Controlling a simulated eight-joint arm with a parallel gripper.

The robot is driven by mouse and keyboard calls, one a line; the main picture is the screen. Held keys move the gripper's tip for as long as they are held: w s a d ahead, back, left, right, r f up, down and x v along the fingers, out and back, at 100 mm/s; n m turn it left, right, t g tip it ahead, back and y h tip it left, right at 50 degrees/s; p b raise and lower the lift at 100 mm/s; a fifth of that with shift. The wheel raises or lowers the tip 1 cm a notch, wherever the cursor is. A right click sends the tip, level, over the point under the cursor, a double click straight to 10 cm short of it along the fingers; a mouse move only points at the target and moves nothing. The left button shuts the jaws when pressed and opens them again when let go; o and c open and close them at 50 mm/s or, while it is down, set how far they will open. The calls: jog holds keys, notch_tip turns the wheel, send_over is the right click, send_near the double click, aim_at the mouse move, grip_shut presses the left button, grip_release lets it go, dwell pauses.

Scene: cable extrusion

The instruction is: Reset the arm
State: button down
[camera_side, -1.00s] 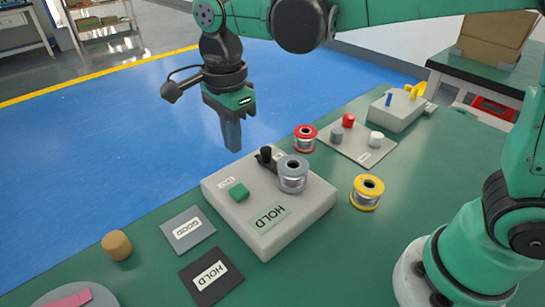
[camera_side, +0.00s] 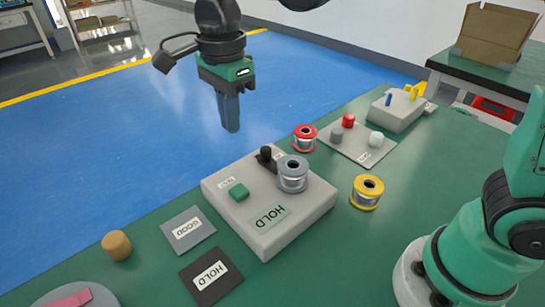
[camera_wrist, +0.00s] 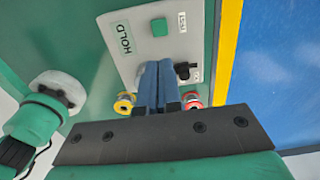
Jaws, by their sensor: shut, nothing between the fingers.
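My gripper (camera_side: 232,127) is shut and empty. In the side view the control box (camera_side: 256,238) carries a green button (camera_side: 238,191), a black switch (camera_side: 265,154), a HOLD label (camera_side: 268,217) and a grey-rimmed spool (camera_side: 293,174).
A red spool (camera_side: 304,138) and a yellow spool (camera_side: 367,192) stand on the table. Right of the box are a plate with knobs (camera_side: 363,150) and a grey box (camera_side: 397,109). GOOD (camera_side: 188,229) and HOLD (camera_side: 211,275) pads and a tan cylinder (camera_side: 117,246) lie in front.

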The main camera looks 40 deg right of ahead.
jog(key=s+d+f+n+t, duration=0.2)
jog(key=d+n, duration=0.4)
jog(key=n, duration=0.3)
jog(key=s+d+f+n+t, duration=0.2)
jog(key=s+d+n+t, duration=0.2)
jog(key=n, duration=0.5)
jog(key=d+t, duration=0.1)
jog(key=d, duration=0.1)
jog(key=shift+s+d+f, duration=0.3)
jog(key=shift+s+d, duration=0.1)
